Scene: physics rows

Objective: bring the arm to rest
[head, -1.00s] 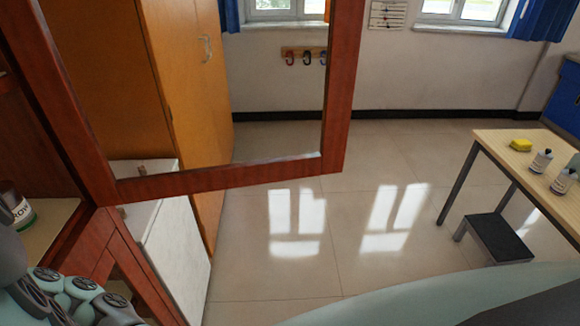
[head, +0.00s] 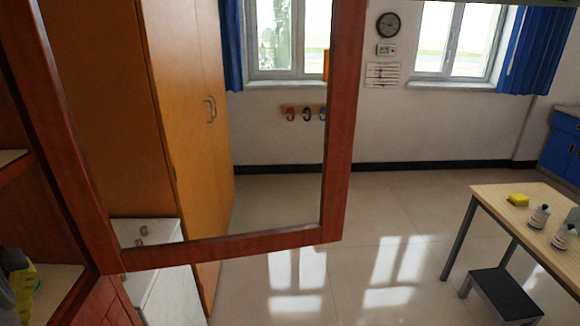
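My gripper is not in view. A red-brown framed glass cabinet door (head: 343,120) stands open across the left and middle of the head view. The open cabinet (head: 40,185) it belongs to is at the left edge. A yellow-green item and a grey shape (head: 18,278) show at a low shelf there, cut off by the edge; I cannot tell exactly what they are.
A tall orange wardrobe (head: 180,110) and a white low cabinet (head: 165,290) show through and below the door. At right, a wooden table (head: 490,195) holds a yellow sponge (head: 518,200) and bottles (head: 539,217). A dark step stool (head: 503,293) stands by it. The middle floor is clear.

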